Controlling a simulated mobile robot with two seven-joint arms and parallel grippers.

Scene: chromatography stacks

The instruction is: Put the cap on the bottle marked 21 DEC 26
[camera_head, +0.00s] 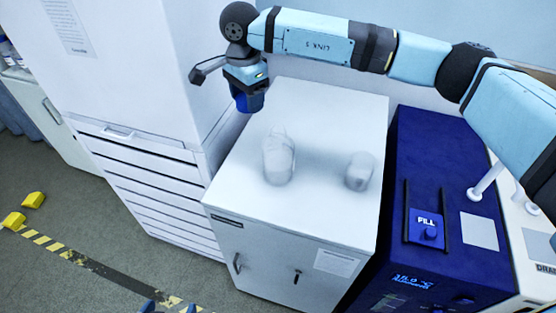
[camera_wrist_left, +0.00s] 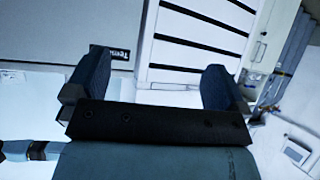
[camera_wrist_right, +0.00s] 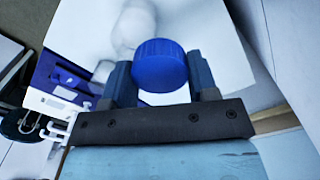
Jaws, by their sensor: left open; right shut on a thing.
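A blue ribbed cap (camera_wrist_right: 161,66) is held between the fingers of my right gripper (camera_wrist_right: 160,78); it also shows in the head view (camera_head: 250,102). In the head view my right gripper (camera_head: 246,82) is above the back left part of the white cabinet top, apart from the bottles. A larger pale bottle (camera_head: 278,160) stands left of centre on the cabinet, and a smaller pale one (camera_head: 359,172) stands to its right. Both look blurred and I can read no date on either. My left gripper (camera_wrist_left: 160,85) is open and empty in the left wrist view.
The white cabinet top (camera_head: 310,105) is otherwise clear. A tall white drawer unit (camera_head: 150,165) stands close on the left. Yellow blocks (camera_head: 33,200) and hazard tape lie on the floor.

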